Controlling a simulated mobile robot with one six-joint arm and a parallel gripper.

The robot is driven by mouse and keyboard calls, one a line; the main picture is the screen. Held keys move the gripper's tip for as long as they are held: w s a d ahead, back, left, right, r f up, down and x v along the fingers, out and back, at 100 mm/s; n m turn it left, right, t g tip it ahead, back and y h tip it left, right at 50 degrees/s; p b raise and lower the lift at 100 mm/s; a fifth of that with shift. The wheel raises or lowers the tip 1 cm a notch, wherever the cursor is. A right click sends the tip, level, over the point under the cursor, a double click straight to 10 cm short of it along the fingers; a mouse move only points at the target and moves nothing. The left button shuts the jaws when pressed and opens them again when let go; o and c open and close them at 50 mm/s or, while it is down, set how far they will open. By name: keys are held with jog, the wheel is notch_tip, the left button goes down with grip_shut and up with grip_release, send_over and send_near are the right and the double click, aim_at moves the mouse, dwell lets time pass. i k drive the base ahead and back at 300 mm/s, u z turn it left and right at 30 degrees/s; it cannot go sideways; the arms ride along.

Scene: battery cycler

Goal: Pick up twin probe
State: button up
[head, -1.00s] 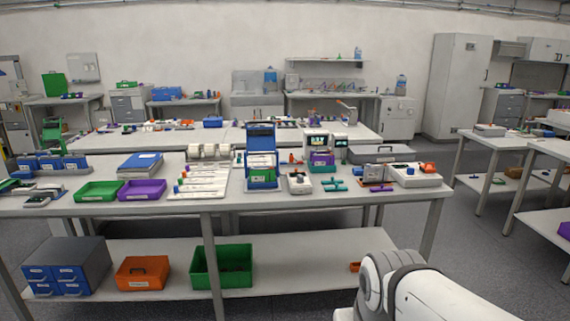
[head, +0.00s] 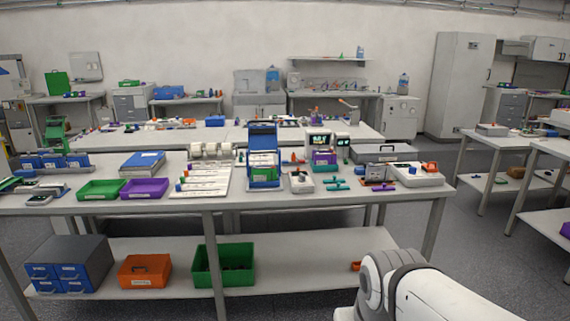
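I cannot tell for sure which thing is the twin probe at this size. Small teal pieces (head: 336,184) lie on the near table (head: 110,205), right of its middle. A small purple piece (head: 383,188) lies to their right. A device with a lit screen and a purple and teal front (head: 323,152) stands just behind the teal pieces. My gripper is out of view. Only a white link of my arm shows at the lower right, in front of the table.
A blue open case (head: 263,140) stands at the table's middle. Green (head: 101,196) and purple (head: 145,195) trays lie at left. A white instrument (head: 416,181) sits near the right end. A lower shelf holds blue drawers, an orange box (head: 145,283) and a green bin (head: 222,281).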

aim_at(293, 160)
jog(key=u, duration=0.25)
jog(key=i, duration=2.9)
jog(key=z, duration=0.2)
